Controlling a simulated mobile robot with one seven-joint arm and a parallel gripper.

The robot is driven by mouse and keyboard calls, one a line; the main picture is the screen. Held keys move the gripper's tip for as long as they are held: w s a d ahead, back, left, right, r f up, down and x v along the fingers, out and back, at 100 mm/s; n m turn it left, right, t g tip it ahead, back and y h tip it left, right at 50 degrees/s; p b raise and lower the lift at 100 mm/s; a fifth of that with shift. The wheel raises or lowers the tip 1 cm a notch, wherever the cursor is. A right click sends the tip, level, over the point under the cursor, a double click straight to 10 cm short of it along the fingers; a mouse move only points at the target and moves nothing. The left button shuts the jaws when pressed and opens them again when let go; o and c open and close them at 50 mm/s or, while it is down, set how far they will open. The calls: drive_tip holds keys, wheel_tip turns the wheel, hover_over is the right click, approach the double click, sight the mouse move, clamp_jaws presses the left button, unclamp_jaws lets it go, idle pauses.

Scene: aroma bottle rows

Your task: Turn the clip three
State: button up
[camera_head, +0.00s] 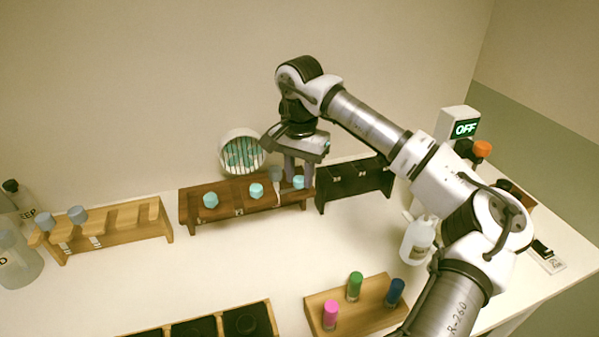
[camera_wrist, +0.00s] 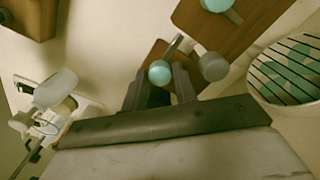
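A dark brown rack (camera_head: 225,208) stands against the back wall with a row of teal round caps, such as the left one (camera_head: 210,200) and the middle one (camera_head: 256,190). A grey round cap (camera_head: 277,173) stands near its right end, and it also shows in the wrist view (camera_wrist: 212,66). My gripper (camera_head: 298,180) points down over the rack's right end. Its fingers are on either side of a teal cap (camera_wrist: 160,73) with a thin rod beside it. I cannot tell whether they touch it. I cannot tell which part is clip three.
A black rack (camera_head: 355,182) stands close to the right of the brown rack. A round striped disc (camera_head: 242,152) is just behind. A light wooden rack (camera_head: 120,218) is at left, a white bottle (camera_head: 417,240) at right, and a wooden block (camera_head: 350,308) with coloured vials in front.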

drive_tip(key=c, duration=0.5)
drive_tip(key=m+b, duration=0.2)
drive_tip(key=m, duration=0.1)
drive_tip(key=shift+f, duration=0.1)
drive_tip(key=m+b, duration=0.2)
drive_tip(key=m, duration=0.2)
drive_tip(key=shift+m, duration=0.3)
drive_tip(key=m+b, duration=0.1)
drive_tip(key=m, duration=0.4)
drive_tip(key=shift+b, duration=0.4)
drive_tip(key=m+b, duration=0.1)
drive_tip(key=m, duration=0.4)
drive_tip(key=shift+m, duration=0.3)
